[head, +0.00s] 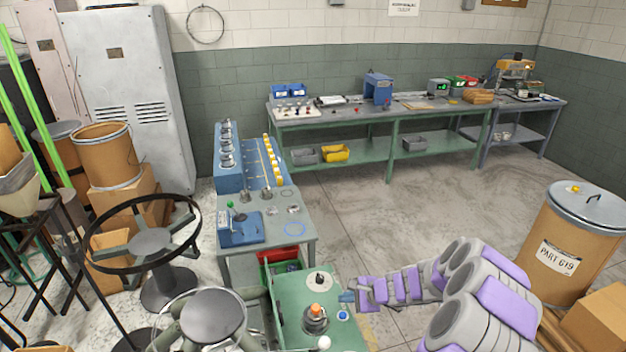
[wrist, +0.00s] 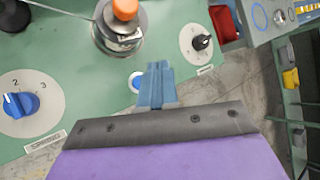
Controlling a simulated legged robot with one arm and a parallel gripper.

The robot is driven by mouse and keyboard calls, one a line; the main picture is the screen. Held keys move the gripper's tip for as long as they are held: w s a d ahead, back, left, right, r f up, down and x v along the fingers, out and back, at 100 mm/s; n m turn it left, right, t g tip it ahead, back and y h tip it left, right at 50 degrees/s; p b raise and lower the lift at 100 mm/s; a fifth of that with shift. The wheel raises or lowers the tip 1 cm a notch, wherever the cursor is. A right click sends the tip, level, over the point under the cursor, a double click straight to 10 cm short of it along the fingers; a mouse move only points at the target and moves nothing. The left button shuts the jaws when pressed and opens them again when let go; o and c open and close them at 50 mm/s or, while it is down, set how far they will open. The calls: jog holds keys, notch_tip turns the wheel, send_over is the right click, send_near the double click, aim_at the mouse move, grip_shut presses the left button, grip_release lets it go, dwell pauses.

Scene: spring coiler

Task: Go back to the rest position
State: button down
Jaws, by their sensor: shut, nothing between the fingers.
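My gripper (head: 347,297) is at the end of my purple and grey arm, over the right edge of a green control panel (head: 288,313). In the wrist view its two blue fingers (wrist: 157,85) are together with nothing between them. An orange-topped metal post (head: 315,316) stands on the panel left of the gripper. A blue button (head: 342,315) is just beside the fingertips; whether they touch it I cannot tell. A black-knobbed dial (wrist: 200,42) is on the panel's far side. A blue dial knob (wrist: 20,104) shows at left in the wrist view.
A blue-grey machine (head: 265,225) stands behind the panel. A black handwheel (head: 143,240) and a round stool-like disc (head: 210,314) are at left. A lidded drum marked PART G19 (head: 562,245) is at right. A green workbench (head: 375,112) lines the back wall. Open floor lies between.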

jog(key=s+a+r+n+g+b, duration=0.1)
jog(key=s+a+r+n+g, duration=0.2)
jog(key=s+a+r+n, duration=0.5)
jog(key=s+a+r+n+g, duration=0.25)
jog(key=s+a+r, duration=0.25)
jog(key=s+r, duration=0.5)
jog(key=s+d+r+n+h, duration=0.1)
jog(key=s+d, duration=0.3)
jog(key=s, duration=0.4)
jog(key=s+d+r+n+g+h+b, duration=0.1)
jog(key=s+d+n+h, duration=0.2)
jog(key=s, duration=0.6)
jog(key=s+d+r+n+g+h+b, duration=0.1)
jog(key=s+d+r+n+h, duration=0.1)
jog(key=s+d, duration=0.3)
jog(key=s+h, duration=0.1)
jog(key=s, duration=0.3)
jog(key=shift+s+d, duration=0.15)
jog(key=shift+d, duration=0.05)
